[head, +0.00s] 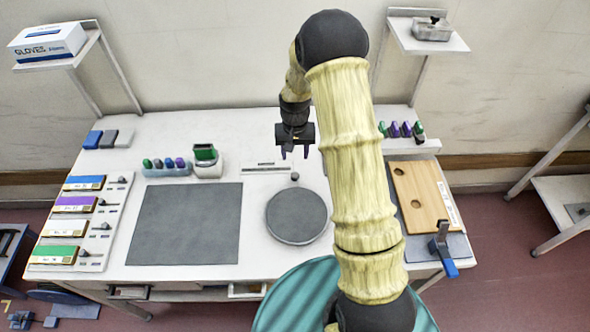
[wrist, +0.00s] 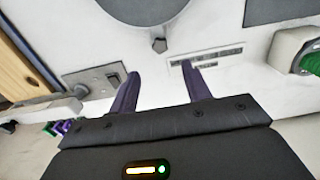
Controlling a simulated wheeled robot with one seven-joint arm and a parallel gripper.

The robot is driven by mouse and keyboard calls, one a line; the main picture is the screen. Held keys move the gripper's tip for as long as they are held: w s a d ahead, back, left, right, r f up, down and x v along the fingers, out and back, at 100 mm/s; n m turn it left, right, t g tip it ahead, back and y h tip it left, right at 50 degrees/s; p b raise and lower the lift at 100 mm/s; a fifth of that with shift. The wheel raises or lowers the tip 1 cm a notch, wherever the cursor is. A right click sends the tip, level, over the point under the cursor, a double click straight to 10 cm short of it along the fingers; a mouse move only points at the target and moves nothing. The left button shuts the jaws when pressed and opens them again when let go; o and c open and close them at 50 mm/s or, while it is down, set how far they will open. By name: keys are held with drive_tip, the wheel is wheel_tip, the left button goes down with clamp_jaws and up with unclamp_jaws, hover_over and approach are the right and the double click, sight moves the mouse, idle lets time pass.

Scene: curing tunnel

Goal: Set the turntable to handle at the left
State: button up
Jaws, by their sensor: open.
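The turntable (head: 297,217) is a round grey disc on the white table, right of the dark square mat. Its small dark handle knob (head: 294,177) sticks out at the back edge of the disc, on the side nearest the wall. In the wrist view the disc's edge (wrist: 140,10) shows at the top, with the knob (wrist: 159,45) just below it. My gripper (head: 295,154) is open and empty above the table, behind the knob and apart from it. In the wrist view its two purple fingers (wrist: 165,80) point toward the knob with a gap between them.
A label plate (head: 266,168) lies left of the knob. A white holder with a green top (head: 205,160) and a grey mat (head: 185,224) are further left. A wooden board (head: 418,197) lies at the right. My arm hides the table right of the turntable.

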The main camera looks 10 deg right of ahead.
sight(295, 175)
wheel_tip(295, 175, down, 10)
drive_tip(key=p, duration=0.2)
drive_tip(key=shift+f+p, duration=0.1)
drive_tip(key=shift+p, duration=0.2)
drive_tip(key=shift+c, duration=0.2)
clamp_jaws()
